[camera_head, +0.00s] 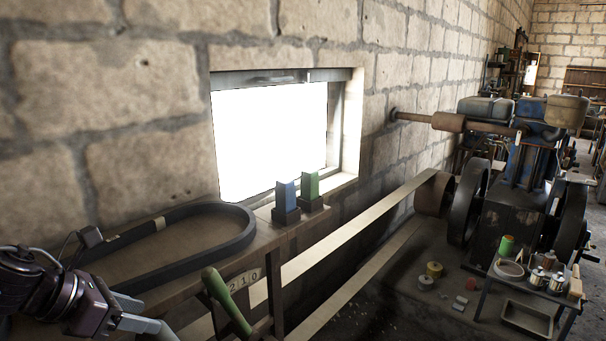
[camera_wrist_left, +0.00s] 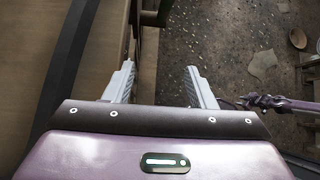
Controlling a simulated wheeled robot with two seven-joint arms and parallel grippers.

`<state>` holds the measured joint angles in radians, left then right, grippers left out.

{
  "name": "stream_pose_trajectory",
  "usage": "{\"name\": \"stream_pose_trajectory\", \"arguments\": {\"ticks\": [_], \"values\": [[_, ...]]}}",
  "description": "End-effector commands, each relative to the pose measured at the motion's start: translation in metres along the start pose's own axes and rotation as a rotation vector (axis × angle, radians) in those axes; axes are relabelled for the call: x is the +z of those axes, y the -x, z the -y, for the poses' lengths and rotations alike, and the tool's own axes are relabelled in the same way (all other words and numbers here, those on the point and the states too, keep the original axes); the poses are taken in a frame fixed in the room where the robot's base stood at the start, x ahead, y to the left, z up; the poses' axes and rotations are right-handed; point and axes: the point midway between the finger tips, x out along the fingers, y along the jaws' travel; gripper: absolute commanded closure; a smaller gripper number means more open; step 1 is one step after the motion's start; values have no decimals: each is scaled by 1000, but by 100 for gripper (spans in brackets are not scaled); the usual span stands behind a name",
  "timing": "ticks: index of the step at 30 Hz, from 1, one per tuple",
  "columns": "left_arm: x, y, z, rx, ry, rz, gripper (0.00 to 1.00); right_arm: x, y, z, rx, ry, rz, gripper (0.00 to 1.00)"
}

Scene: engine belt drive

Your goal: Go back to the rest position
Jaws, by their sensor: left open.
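My left gripper (camera_head: 160,328) is at the lower left of the head view, beside the wooden bench (camera_head: 262,243). Its two fingers are apart with nothing between them in the left wrist view (camera_wrist_left: 158,78). The green-handled lever (camera_head: 226,298) stands just right of it, with a gap between. A dark belt loop (camera_head: 190,212) lies on the bench behind the gripper. My right gripper does not show in the head view; a purple part at the right of the left wrist view is too unclear to name.
A blue block (camera_head: 285,195) and a green block (camera_head: 310,186) stand on the bench by the window. A long flat belt (camera_head: 350,238) runs to the engine (camera_head: 520,165) at right. A small table (camera_head: 530,285) holds cans. Stone floor shows below the fingers.

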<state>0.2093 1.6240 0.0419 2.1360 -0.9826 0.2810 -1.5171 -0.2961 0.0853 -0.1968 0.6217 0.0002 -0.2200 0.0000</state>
Motion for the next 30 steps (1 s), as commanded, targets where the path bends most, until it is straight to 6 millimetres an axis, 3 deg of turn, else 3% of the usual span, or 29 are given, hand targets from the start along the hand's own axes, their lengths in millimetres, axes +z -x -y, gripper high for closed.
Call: {"name": "stream_pose_trajectory", "arguments": {"ticks": [8,14,17,24,30], "values": [[-1,-67,17,3,371,188,50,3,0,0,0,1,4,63],[-10,-118,35,20,999,406,50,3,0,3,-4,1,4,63],[-26,-132,40,49,1397,500,50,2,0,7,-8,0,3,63],[-104,-145,63,216,2366,632,50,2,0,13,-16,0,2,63],[-159,-143,95,420,2907,655,50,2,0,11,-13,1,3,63]]}}
